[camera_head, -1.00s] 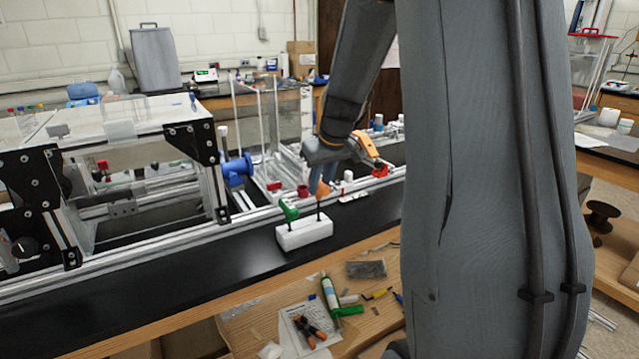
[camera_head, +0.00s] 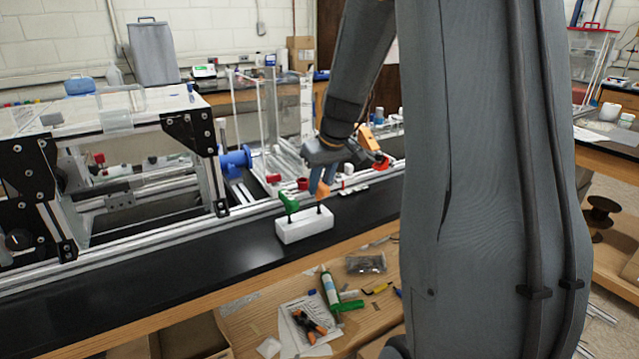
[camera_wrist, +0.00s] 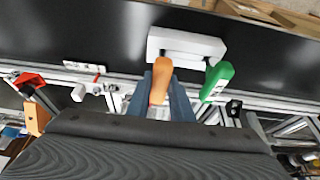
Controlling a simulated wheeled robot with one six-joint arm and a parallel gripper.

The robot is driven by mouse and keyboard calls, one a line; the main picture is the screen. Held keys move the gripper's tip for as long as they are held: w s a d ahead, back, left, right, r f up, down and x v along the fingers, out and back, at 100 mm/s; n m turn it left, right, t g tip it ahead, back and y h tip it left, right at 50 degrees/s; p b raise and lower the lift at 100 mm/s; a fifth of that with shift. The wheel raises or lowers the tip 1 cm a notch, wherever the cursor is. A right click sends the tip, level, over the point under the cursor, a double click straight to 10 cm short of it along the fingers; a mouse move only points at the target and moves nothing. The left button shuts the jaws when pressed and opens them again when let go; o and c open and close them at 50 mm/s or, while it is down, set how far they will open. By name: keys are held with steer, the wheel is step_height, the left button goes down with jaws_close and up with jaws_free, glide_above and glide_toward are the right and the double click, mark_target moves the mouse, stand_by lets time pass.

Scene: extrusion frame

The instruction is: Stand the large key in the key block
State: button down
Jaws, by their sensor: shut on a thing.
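The white key block (camera_head: 305,227) stands on the black bench top; it also shows in the wrist view (camera_wrist: 185,42). My gripper (camera_head: 322,184) is shut on the orange-handled key (camera_head: 322,192), whose handle sits between my two blue-grey fingers in the wrist view (camera_wrist: 160,82). Its dark shaft points down at the right part of the block's top. How deep the shaft is in the block I cannot tell. The green-handled key (camera_head: 289,203) stands upright in the left part of the block; it also shows in the wrist view (camera_wrist: 217,78).
An aluminium extrusion rail (camera_head: 150,240) runs just behind the block. A blue flanged part (camera_head: 235,160) and a red-tipped white fixture lie beyond it. The black bench left of the block is clear. A lower wooden surface in front holds tools and a green-white tube (camera_head: 330,290).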

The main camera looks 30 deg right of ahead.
steer(key=shift+f+b, duration=0.45)
steer(key=shift+f, duration=0.25)
steer(key=c, duration=1.5)
jaws_free()
steer(key=shift+b+v, duration=0.7)
steer(key=shift+v, duration=3.25)
